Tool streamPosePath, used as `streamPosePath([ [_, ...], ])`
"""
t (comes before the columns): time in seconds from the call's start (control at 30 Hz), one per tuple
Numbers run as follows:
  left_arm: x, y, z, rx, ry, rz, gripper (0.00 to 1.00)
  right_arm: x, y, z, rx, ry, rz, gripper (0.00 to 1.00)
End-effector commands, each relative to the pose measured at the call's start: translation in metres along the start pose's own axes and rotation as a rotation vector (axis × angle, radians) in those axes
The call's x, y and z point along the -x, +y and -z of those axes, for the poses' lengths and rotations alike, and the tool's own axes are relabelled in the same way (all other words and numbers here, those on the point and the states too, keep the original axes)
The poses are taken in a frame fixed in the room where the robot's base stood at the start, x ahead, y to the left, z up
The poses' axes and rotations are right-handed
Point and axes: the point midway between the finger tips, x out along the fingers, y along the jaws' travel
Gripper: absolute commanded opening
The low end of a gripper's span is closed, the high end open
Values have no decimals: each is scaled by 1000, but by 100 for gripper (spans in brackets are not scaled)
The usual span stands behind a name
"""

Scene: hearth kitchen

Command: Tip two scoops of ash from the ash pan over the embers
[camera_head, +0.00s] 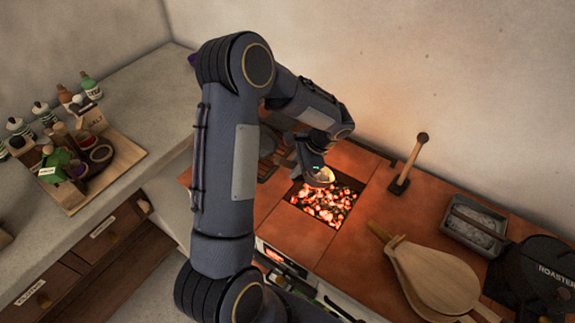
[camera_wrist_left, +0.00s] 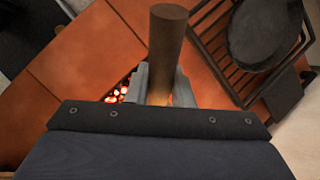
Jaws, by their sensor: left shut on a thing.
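The embers (camera_head: 325,203) glow red and orange in a square opening in the terracotta-tiled hearth. A few of them also show in the wrist view (camera_wrist_left: 117,94). My left gripper (camera_head: 320,173) is just above the back edge of the embers. In the wrist view the left gripper (camera_wrist_left: 162,88) is shut on a brown wooden handle (camera_wrist_left: 167,45). The working end of this tool is hidden, so I cannot tell whether it holds ash. The ash pan (camera_head: 447,231), a grey rectangular pan with grey ash inside, stands at the right. My right gripper is not in view.
Wooden bellows (camera_head: 430,275) lie right of the embers. A black roaster (camera_head: 545,275) is at the far right. An upright wooden-handled tool (camera_head: 412,165) stands behind. A dark rack with a pan (camera_wrist_left: 262,35) is beside the gripper.

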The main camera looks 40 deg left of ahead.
Motion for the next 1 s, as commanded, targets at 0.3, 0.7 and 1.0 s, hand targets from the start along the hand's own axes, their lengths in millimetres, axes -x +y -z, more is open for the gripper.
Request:
streamPosePath([
  [0.3,28,-6,21,-42,-208,-10,0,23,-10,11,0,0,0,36],
  [0.7,54,-13,48,-91,-468,-21,0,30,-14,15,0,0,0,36],
  [1.0,70,-17,61,-118,-612,-31,0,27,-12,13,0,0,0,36],
])
